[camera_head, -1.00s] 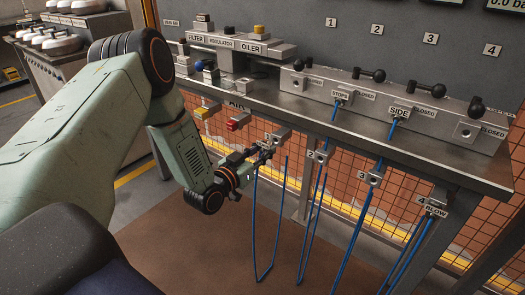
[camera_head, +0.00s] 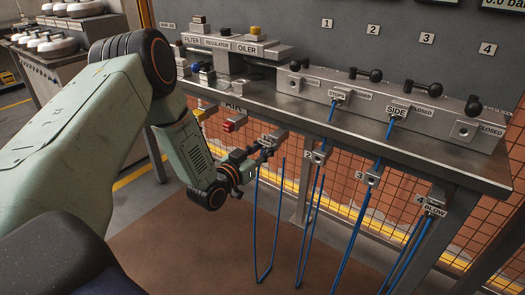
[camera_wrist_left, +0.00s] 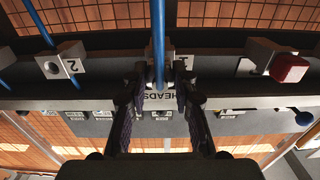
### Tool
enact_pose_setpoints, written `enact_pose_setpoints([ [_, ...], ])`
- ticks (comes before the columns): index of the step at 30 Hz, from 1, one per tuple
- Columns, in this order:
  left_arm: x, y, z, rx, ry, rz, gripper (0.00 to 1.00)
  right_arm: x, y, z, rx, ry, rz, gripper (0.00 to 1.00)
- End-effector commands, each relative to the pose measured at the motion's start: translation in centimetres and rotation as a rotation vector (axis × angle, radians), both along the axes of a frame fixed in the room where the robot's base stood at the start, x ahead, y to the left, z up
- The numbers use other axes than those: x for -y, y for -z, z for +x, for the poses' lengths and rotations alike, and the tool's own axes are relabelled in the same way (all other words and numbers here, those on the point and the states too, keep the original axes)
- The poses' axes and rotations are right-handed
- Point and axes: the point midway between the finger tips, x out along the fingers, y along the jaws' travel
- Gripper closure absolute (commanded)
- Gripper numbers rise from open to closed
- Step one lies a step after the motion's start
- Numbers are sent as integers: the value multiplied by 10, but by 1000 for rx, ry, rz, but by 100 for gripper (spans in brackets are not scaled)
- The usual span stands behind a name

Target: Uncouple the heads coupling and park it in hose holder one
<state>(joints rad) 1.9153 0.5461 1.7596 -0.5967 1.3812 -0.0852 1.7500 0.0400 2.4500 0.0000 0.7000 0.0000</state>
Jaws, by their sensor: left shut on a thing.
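My left gripper (camera_head: 258,152) is at hose holder one, under the front edge of the bench. In the left wrist view, its two dark fingers (camera_wrist_left: 158,98) are closed on the heads coupling (camera_wrist_left: 158,72), which bears a white HEADS tag (camera_wrist_left: 160,100). A blue hose (camera_wrist_left: 158,25) runs from the coupling. The coupling is at hose holder one (camera_wrist_left: 178,62), whose number 1 partly shows behind it. The fingers hide much of the contact, so how fully it is seated cannot be told. My right gripper is out of view.
Holder two (camera_head: 318,157), holder three (camera_head: 367,178) and holder four (camera_head: 432,205) line the bench edge, with blue hoses hanging below. The valve manifold (camera_head: 400,108) has the STOPS and SIDE couplings plugged in. A red fitting (camera_head: 233,124) sits left of my gripper.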

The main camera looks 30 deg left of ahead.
Motion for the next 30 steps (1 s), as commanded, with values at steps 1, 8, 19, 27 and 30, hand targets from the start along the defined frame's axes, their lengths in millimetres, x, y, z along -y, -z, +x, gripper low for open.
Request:
enact_pose_setpoints([
  [1, 0, 0, 1, 1, 0, 0, 100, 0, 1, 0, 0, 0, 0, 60],
  [8, 0, -1, 6, 2, -1, 1, 100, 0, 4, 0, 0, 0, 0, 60],
  [19, 0, 0, 6, 1, -1, 0, 47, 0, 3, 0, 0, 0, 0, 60],
  [27, 0, 0, 6, 0, -1, 0, 47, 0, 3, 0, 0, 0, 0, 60],
  [30, -1, 0, 0, -1, -2, -2, 47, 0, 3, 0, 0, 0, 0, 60],
])
